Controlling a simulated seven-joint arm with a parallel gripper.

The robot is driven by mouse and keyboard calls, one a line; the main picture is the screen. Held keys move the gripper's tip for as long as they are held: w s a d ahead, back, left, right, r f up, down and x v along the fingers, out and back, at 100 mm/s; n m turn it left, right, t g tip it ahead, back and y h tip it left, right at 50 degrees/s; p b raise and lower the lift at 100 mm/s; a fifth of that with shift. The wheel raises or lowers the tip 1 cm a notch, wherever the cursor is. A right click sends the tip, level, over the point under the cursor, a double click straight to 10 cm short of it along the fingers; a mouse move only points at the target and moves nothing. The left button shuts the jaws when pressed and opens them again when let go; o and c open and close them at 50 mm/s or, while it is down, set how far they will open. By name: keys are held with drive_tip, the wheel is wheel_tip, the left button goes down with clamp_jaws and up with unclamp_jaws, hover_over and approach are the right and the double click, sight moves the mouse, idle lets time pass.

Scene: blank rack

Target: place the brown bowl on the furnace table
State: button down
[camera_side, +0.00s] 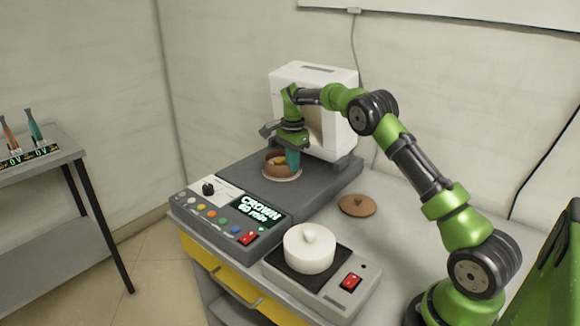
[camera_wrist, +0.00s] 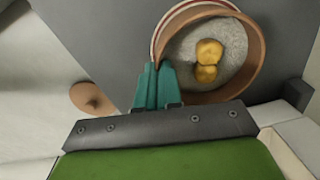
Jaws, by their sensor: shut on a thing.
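The brown bowl (camera_side: 274,171) is upright at the dark grey furnace table (camera_side: 330,181), above or on a round pale plate; I cannot tell whether it touches. In the wrist view the bowl (camera_wrist: 255,72) is at the upper right, with two yellow-brown lumps (camera_wrist: 208,60) in it. My gripper (camera_side: 292,161) has teal fingers, pointing down at the bowl's right side. In the wrist view the fingers (camera_wrist: 153,84) are closed together on the bowl's wall at its left edge.
A white machine (camera_side: 297,80) stands behind the bowl. A control panel (camera_side: 225,212) is in front. A white lidded pot (camera_side: 309,250) sits on a hotplate at the front right. A brown lid (camera_side: 357,205) lies on the counter to the right. A side table (camera_side: 45,160) is at the left.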

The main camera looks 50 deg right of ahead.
drive_tip(key=shift+f, duration=0.1)
drive_tip(key=c, duration=1.3)
unclamp_jaws()
wheel_tip(320, 180, up, 12)
drive_tip(key=s+a+r+n+t, duration=0.3)
drive_tip(key=s+a+r+n, duration=0.4)
drive_tip(key=s+a+r, duration=0.45)
drive_tip(key=s+a+f+n+t, duration=0.1)
drive_tip(key=s+a+f+n, duration=0.1)
drive_tip(key=s, duration=0.4)
drive_tip(key=s+a+f+n+t+y, duration=0.1)
drive_tip(key=s+a+f+n, duration=0.2)
drive_tip(key=s+a+n, duration=0.1)
drive_tip(key=s+a+f+n+t+y, duration=0.1)
drive_tip(key=s+a+f+n+t, duration=0.1)
drive_tip(key=s+a, duration=0.3)
drive_tip(key=s+n, duration=0.1)
drive_tip(key=s, duration=0.3)
drive_tip(key=shift+a+f, duration=0.2)
drive_tip(key=shift+f, duration=0.15)
